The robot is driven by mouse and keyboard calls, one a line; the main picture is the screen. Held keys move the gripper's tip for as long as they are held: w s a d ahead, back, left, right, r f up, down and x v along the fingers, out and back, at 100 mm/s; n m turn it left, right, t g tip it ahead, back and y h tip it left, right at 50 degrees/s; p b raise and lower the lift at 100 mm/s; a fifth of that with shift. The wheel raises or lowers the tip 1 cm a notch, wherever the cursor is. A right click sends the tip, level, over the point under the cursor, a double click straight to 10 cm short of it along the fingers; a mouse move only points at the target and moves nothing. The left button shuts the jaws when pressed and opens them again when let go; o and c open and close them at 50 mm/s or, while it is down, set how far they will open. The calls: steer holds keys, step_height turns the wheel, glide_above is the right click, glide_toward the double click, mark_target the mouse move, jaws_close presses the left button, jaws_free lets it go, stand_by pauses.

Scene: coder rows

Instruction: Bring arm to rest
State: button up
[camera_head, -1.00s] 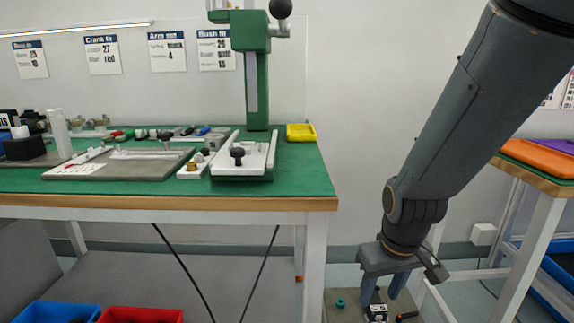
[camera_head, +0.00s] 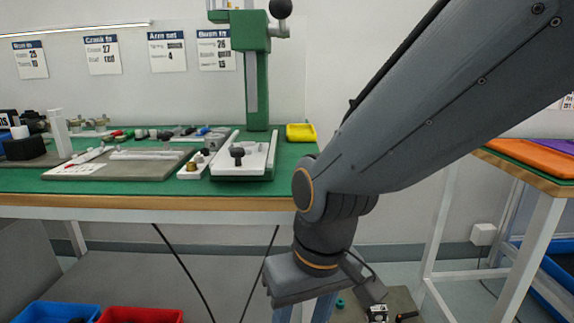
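My gripper (camera_head: 306,312) hangs pointing down at the bottom edge of the picture, right of the green-topped bench and below its top. Its two blue-grey fingers stand apart with a gap between them, and I see nothing held in the part that shows. The fingertips are cut off by the picture's edge. My arm reaches down to it from the upper right.
The green bench (camera_head: 300,180) on the left carries a green press (camera_head: 256,85), a yellow tray (camera_head: 300,132) and several small parts. Another table (camera_head: 500,160) with orange trays stands at the right. Blue (camera_head: 57,312) and red (camera_head: 140,315) bins are at the lower left.

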steer(key=s+a+r+n, duration=0.1)
steer(key=s+a, duration=0.2)
steer(key=s, duration=0.1)
steer(key=d+r+m+p, duration=0.3)
steer(key=d+r+p, duration=0.7)
steer(key=r+p, duration=0.3)
steer(key=d+r+m+h+p, duration=0.1)
steer(key=d+r+p, duration=0.9)
steer(key=p, duration=1)
step_height(320, 180, up, 4)
steer(key=shift+s+d+f+m+g, duration=0.2)
steer(key=shift+s+m+g, duration=0.15)
steer(key=shift+m, duration=0.55)
steer(key=shift+c, duration=1.2)
steer(key=shift+a, duration=0.2)
steer(key=shift+c, duration=0.4)
